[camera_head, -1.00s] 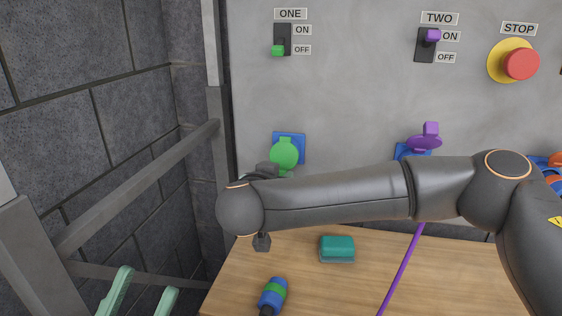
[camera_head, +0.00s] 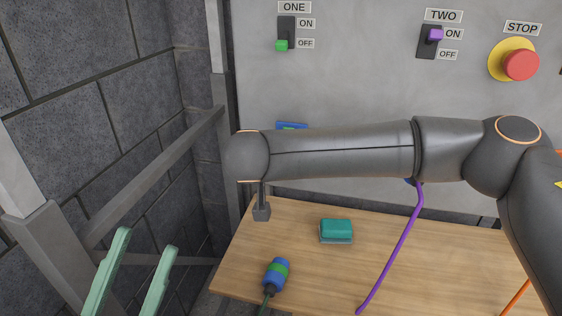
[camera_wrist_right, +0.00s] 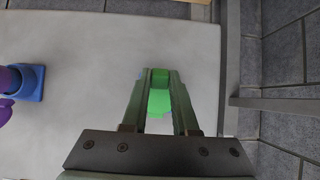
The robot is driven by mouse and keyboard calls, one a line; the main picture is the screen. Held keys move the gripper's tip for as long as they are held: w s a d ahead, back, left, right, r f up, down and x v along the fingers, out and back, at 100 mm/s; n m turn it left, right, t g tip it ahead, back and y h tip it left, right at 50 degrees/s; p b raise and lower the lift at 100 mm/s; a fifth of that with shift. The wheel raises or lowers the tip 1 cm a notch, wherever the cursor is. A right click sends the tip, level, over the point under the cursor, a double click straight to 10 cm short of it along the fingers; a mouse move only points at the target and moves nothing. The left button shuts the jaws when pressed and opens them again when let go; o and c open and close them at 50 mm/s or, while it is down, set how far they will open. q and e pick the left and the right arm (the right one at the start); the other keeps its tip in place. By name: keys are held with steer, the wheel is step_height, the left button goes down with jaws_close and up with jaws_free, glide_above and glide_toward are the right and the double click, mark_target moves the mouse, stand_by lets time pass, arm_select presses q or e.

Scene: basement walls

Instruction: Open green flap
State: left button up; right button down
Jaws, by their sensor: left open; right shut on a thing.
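The green flap belongs to the blue socket (camera_head: 291,126) under the ONE switch. In the head view my right arm covers nearly all of it. In the right wrist view the green flap (camera_wrist_right: 160,101) shows between the fingers of my right gripper (camera_wrist_right: 161,74), which is shut on it. How far the flap is swung open cannot be told. My right gripper is hidden behind its own arm in the head view. My left gripper (camera_head: 148,240), with pale green fingers, is open and empty at the lower left, away from the panel.
A blue-green plug (camera_head: 275,275) and a teal block (camera_head: 336,231) are on the wooden table (camera_head: 400,260). A purple cable (camera_head: 405,240) hangs in front of it. A grey railing (camera_head: 150,180) and brick wall (camera_head: 90,110) stand left. The STOP button (camera_head: 521,64) is upper right.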

arm_select(q)
steer(key=shift+w+f+n, duration=0.1)
steer(key=shift+w+n, duration=0.05)
steer(key=shift+n, duration=0.25)
steer(key=shift+c, duration=1.2)
steer(key=w+f+n+t+y, duration=0.1)
steer(key=w+n+y, duration=0.1)
steer(key=n, duration=0.2)
steer(key=w+a+f+n+t+y, duration=0.1)
steer(key=w+f+n+y, duration=0.1)
steer(key=n, duration=0.3)
steer(key=w+a+f+n+t+y, duration=0.1)
steer(key=w+f+n+y, duration=0.1)
steer(key=n+y, duration=0.2)
steer(key=shift+w+a+n+t, duration=0.15)
steer(key=shift+n+t, duration=0.25)
steer(key=shift+n, duration=0.3)
jaws_close()
steer(key=w+d+f+n+g, duration=0.1)
steer(key=w+d+f+n, duration=0.6)
steer(key=n, duration=0.8)
steer(key=w+d+f+n+g, duration=0.1)
steer(key=w+d+f+n, duration=0.4)
steer(key=w+d+n, duration=0.7)
steer(key=w+r+n, duration=0.3)
steer(key=w+r, duration=0.1)
steer(key=r, duration=0.1)
steer(key=shift+d, duration=0.2)
